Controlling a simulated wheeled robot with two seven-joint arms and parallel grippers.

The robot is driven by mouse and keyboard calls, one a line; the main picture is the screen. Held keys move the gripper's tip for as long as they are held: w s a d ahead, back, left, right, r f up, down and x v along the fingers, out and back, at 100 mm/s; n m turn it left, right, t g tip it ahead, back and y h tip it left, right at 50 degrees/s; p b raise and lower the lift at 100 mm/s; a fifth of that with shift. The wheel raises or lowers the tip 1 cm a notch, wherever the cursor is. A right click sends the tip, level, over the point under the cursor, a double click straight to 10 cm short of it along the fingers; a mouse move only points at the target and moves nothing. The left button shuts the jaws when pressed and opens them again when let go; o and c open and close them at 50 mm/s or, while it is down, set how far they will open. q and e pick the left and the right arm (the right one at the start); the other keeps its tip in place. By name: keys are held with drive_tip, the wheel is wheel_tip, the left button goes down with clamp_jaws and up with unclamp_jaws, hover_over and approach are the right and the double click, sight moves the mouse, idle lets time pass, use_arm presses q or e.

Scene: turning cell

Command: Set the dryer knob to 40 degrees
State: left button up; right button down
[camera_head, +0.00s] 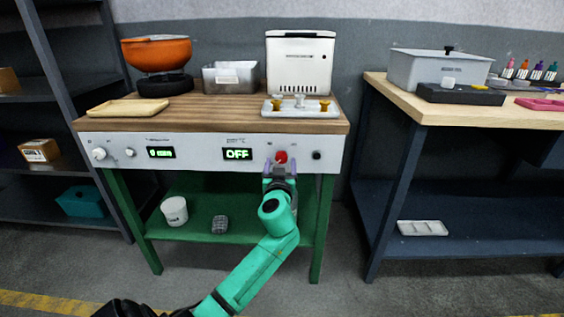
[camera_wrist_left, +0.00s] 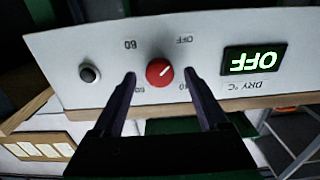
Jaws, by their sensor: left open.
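The red dryer knob (camera_head: 281,157) sits on the white front panel (camera_head: 205,155) of the bench, right of the green display (camera_head: 237,154) reading OFF. In the left wrist view the knob (camera_wrist_left: 159,72) has a white pointer line and printed marks around it, including OFF, 40 and 80. The display (camera_wrist_left: 253,60) also reads OFF there, upside down. My left gripper (camera_head: 281,172) is open in front of the knob. Its two fingers (camera_wrist_left: 160,80) stand on either side of the knob; contact cannot be told. My right gripper is not in view.
A black button (camera_head: 317,155) is right of the knob. A white knob (camera_head: 99,154) and a second display (camera_head: 160,153) are at the panel's left. A tray with small funnel-like pieces (camera_head: 296,112) stands on the worktop above. A second table (camera_head: 450,108) stands right, beyond a gap.

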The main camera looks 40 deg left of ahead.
use_arm(q)
drive_tip(key=shift+x, duration=0.95)
clamp_jaws()
